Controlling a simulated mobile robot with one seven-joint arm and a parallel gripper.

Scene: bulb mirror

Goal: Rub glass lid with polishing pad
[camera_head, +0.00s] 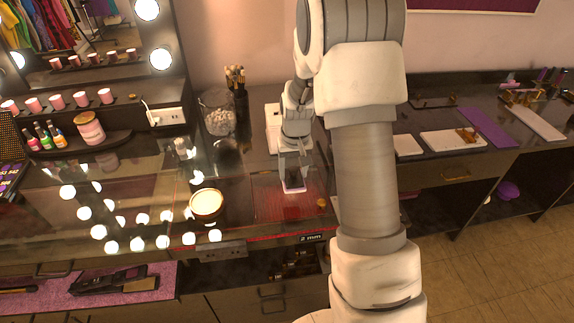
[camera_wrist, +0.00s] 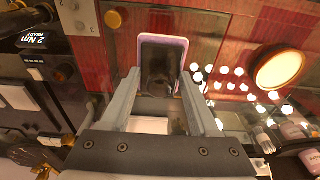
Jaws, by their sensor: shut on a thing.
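My gripper (camera_head: 292,168) points down over the dressing table and is shut on the polishing pad (camera_head: 293,187). The pad is a small block with a pinkish-purple rim. In the wrist view my gripper (camera_wrist: 162,76) has one finger on each side of the pad (camera_wrist: 178,44), whose middle looks dark. Below it is a reddish, see-through panel, which looks like the glass lid (camera_head: 268,205); it also shows in the wrist view (camera_wrist: 207,35). The pad is at or just above this panel; I cannot tell whether they touch. My arm hides the panel's right side in the head view.
A yellow knob (camera_head: 321,203) sits near the panel's front right. A round cream disc (camera_head: 207,203) lies to its left, on glass reflecting bulbs. A clear jar (camera_head: 217,115) and a brush holder (camera_head: 237,100) stand behind. White trays (camera_head: 453,140) lie on the right counter.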

